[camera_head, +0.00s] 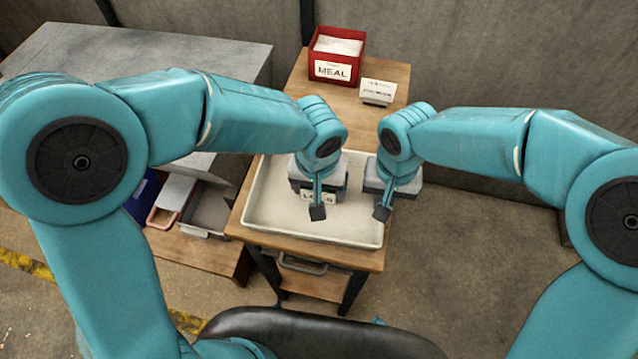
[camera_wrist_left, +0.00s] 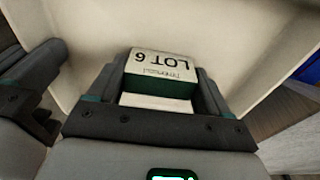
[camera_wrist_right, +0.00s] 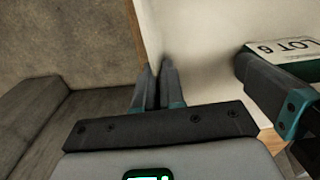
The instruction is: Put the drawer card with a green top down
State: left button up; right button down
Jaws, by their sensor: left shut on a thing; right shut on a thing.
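The card (camera_head: 326,198) with a white LOT 6 label is between the fingers of my left gripper (camera_head: 318,213), over the pale tray (camera_head: 270,229). In the left wrist view the card (camera_wrist_left: 160,68) shows its label upside down and a dark green band; my left gripper (camera_wrist_left: 160,98) is shut on it. Whether the card touches the tray floor I cannot tell. My right gripper (camera_head: 382,213) is at the tray's right side. In the right wrist view its fingers (camera_wrist_right: 158,85) are shut on the tray's rim (camera_wrist_right: 150,35).
A red MEAL box (camera_head: 338,45) and a small white label block (camera_head: 377,92) stand at the back of the wooden table (camera_head: 398,72). At left is a grey cabinet (camera_head: 150,52) with an open grey bin (camera_head: 207,212) below. Floor at right is clear.

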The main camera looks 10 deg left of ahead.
pick_arm(q)
jog(key=shift+f, duration=0.15)
jog(key=o, duration=1)
notch_tip(320, 180, up, 12)
jog(key=s, duration=0.1)
jog(key=shift+s, duration=0.25)
pick_arm(e)
jog(key=c, duration=1.2)
grip_release()
jog(key=shift+o, duration=0.2)
